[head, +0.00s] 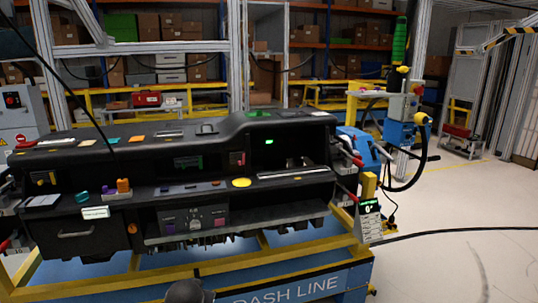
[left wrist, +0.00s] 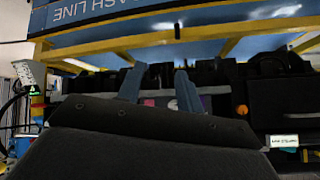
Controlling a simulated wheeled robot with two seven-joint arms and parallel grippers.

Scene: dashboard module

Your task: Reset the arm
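My left gripper (left wrist: 158,86) shows in the left wrist view, its two blue-grey fingers standing apart with nothing seen between them. Beyond them is the underside and front of the black dashboard module (left wrist: 270,66), seen upside down; I cannot tell the exact distance. In the head view the dashboard module (head: 100,170) rests on a yellow frame, and neither gripper can be made out there. My right gripper is in no view.
The blue and yellow cart (head: 320,285), marked DASH LINE, carries the module. Small coloured parts, including an orange piece (head: 123,185) and a yellow disc (head: 241,182), sit on the module's ledge. A black cable (head: 450,232) runs right. Open floor (head: 460,265) lies at the right.

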